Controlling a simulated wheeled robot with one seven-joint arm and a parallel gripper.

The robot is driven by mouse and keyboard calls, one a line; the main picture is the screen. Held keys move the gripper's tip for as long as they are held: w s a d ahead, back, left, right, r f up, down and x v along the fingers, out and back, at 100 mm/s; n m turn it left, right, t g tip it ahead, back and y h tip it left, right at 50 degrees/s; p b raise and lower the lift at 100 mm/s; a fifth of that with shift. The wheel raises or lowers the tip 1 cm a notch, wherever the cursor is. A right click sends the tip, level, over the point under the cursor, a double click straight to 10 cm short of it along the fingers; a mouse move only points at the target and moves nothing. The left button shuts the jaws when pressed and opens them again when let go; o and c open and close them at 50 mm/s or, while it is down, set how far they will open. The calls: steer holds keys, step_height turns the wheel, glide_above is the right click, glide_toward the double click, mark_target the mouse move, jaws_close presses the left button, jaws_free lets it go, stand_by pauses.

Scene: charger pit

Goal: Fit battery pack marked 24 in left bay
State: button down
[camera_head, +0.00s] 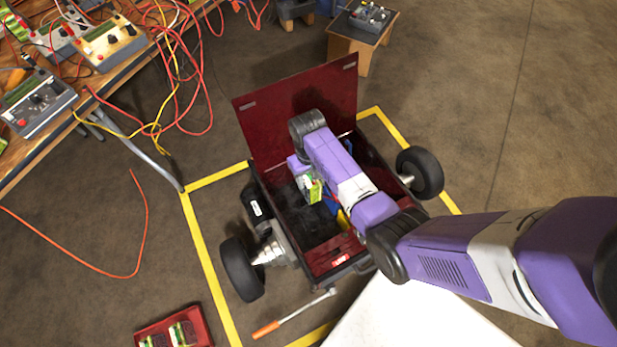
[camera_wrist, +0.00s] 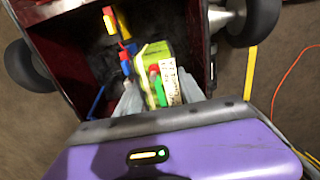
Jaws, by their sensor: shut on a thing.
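A battery pack (camera_head: 313,191) with green, white and red faces is held in my gripper (camera_wrist: 160,92), inside the open red chest of the wheeled cart (camera_head: 305,90). In the wrist view the pack (camera_wrist: 153,62) sits between the two pale fingers, which are shut on it. Its number cannot be read. The pack looks slightly tilted and is over the left part of the dark interior. The bay floor is in shadow, and my arm hides the right part of the interior. I cannot tell whether the pack touches the bay.
Yellow-and-red connectors (camera_wrist: 112,25) and a blue part (camera_wrist: 97,102) are close to the pack. The raised lid stands behind. A red tray (camera_head: 207,324) with packs and an orange-handled wrench (camera_head: 295,315) lie on the floor. A cluttered workbench (camera_head: 130,62) stands left.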

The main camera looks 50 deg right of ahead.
step_height(320, 180, down, 22)
steer(key=b, duration=2.1)
steer(key=shift+f+b, duration=0.2)
steer(key=shift+b, duration=0.2)
steer(key=shift+w+f+b, duration=0.1)
steer(key=shift+f+b, duration=0.65)
steer(key=shift+f, duration=0.7)
stand_by(0.5)
steer(key=c, duration=0.6)
jaws_free()
steer(key=shift+c, duration=0.2)
step_height(320, 180, up, 8)
steer(key=p, duration=0.4)
steer(key=shift+f, duration=0.15)
